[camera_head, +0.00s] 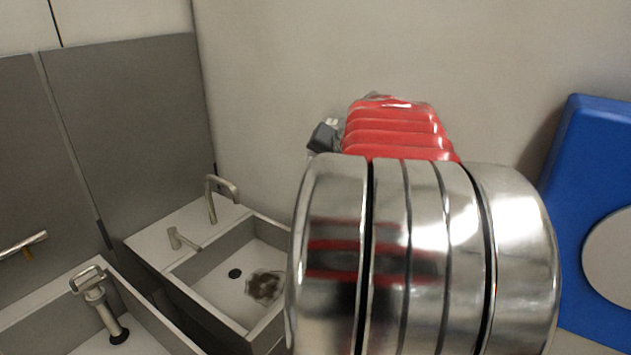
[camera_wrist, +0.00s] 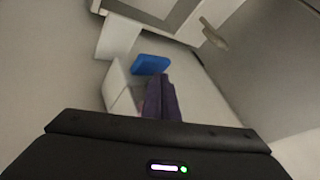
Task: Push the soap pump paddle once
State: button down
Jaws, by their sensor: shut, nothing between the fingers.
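A short metal fixture with a spout-like lever (camera_head: 182,238) stands on the sink's rim; it may be the soap pump, but I cannot tell for certain. A curved metal faucet (camera_head: 220,195) stands just behind it. In the wrist view, my gripper (camera_wrist: 160,82) shows as dark narrow fingers beyond its black body, shut and empty. It touches no pump or paddle that I can see. In the head view my chrome and red arm fills the middle and hides most of my gripper. A pale lever-like fixture (camera_wrist: 214,34) shows at the top of the wrist view, apart from the fingers.
A sink basin (camera_head: 209,269) with a drain and a dark stain lies at left. Another metal tap (camera_head: 95,290) is at lower left. Grey panels (camera_head: 130,115) stand behind. A blue panel (camera_head: 585,150) with a pale disc is at right. A blue block (camera_wrist: 150,64) shows in the wrist view.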

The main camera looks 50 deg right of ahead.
jog(key=shift+f, duration=0.9)
dwell(1.1)
jog(key=shift+r, duration=1.3)
jog(key=shift+r, duration=2.5)
